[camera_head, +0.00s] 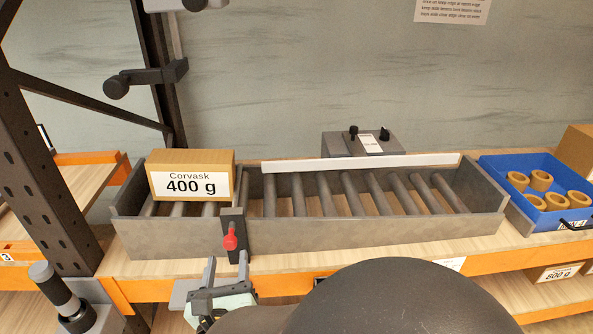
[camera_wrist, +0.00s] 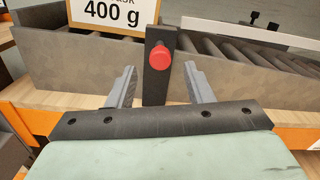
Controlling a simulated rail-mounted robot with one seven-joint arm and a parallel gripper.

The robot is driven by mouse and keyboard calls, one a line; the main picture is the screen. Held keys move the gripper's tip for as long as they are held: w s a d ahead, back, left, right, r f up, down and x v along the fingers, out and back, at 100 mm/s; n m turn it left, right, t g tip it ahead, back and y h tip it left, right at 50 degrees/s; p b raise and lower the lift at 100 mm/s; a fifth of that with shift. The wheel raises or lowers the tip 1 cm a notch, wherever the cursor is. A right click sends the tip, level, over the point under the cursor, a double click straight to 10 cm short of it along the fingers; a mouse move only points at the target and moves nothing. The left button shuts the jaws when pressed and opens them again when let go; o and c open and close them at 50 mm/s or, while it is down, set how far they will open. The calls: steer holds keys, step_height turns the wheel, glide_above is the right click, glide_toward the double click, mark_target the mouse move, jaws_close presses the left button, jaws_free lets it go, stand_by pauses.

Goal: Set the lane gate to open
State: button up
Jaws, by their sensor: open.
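A dark upright plate (camera_head: 234,218) stands at the front wall of the roller lane (camera_head: 370,233), just right of the boxed item. A red knob (camera_head: 230,239) sticks out from its front; the knob also shows in the wrist view (camera_wrist: 159,57). This looks like the lane gate's handle. My gripper (camera_head: 227,261) is open and empty, in front of and a little below the knob. In the wrist view the fingers of my gripper (camera_wrist: 160,76) stand on either side of the plate (camera_wrist: 156,88), and the knob lies beyond the tips, between them. Whether the fingers touch anything cannot be told.
A cardboard box (camera_head: 192,158) labelled Corvask 400 g sits on the rollers left of the plate. A blue bin (camera_head: 550,217) with several tan rings stands right of the lane. A grey control box (camera_head: 345,144) is behind the lane. An orange shelf edge (camera_head: 290,280) runs below.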

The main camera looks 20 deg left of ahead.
mark_target(230, 246)
steer(key=x, duration=0.6)
